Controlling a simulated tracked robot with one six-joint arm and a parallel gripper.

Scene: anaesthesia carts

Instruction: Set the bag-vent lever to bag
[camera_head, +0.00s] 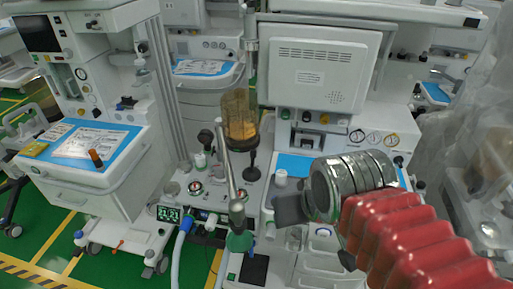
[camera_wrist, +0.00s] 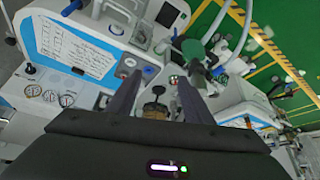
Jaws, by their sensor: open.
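My gripper (camera_wrist: 158,80) is open in the wrist view, its two dark fingers apart above the anaesthesia machine's top. Nothing is visibly held between them. In the head view a dark part of my gripper (camera_head: 290,208) shows left of my red arm, over the machine's work surface. The green breathing bag (camera_head: 238,241) hangs at the end of a grey metal arm, left of my gripper; it also shows in the wrist view (camera_wrist: 193,48) beyond the right finger. I cannot make out the bag-vent lever for certain; it is small or hidden among the parts near the amber canister (camera_head: 239,115).
A large grey monitor (camera_head: 318,75) stands behind my arm. A cart with a blue-edged top (camera_head: 92,143) stands at the left. A translucent-draped unit (camera_head: 480,180) is close at the right.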

